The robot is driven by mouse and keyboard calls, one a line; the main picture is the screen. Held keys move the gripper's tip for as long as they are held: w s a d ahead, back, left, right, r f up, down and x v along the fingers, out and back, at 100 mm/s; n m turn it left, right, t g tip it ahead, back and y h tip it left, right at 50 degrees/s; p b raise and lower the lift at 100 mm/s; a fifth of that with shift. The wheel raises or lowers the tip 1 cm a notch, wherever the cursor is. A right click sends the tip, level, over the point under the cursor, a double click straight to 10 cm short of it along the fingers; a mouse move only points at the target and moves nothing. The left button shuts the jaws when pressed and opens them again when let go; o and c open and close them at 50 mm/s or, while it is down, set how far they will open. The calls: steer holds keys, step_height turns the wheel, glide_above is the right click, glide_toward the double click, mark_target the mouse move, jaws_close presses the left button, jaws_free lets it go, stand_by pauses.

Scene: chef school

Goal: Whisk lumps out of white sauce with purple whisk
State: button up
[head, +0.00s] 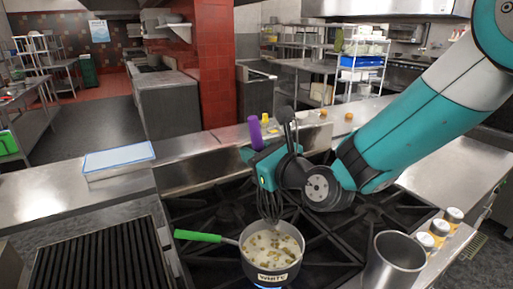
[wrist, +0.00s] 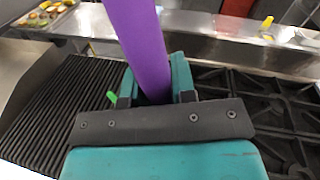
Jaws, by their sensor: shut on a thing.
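The purple whisk (head: 254,132) is upright in my gripper (head: 262,158), which is shut on its handle. The handle also fills the top middle of the wrist view (wrist: 137,40), between my fingers (wrist: 157,88). The whisk's wire end points down at the far side of a steel saucepan (head: 250,268). I cannot tell whether the wires touch the sauce. The saucepan has a green handle (head: 197,236) pointing left and a label that seems to read "WHITE". Pale white sauce (head: 268,243) with several brownish lumps fills it. A blue glow shows under the pan.
The saucepan stands on a black stove grate (head: 205,205). A ridged grill (head: 98,260) lies to the left. A steel cylinder (head: 394,262) and several small jars (head: 439,228) stand at right. Utensils (head: 287,118) rise behind my gripper. A blue-and-white tray (head: 118,158) is at left.

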mark_target(262, 192)
step_height(262, 192, down, 9)
steer(key=b, duration=0.7)
steer(key=shift+w+d+f+b, duration=0.15)
steer(key=shift+f+b, duration=0.8)
steer(key=shift+b, duration=0.05)
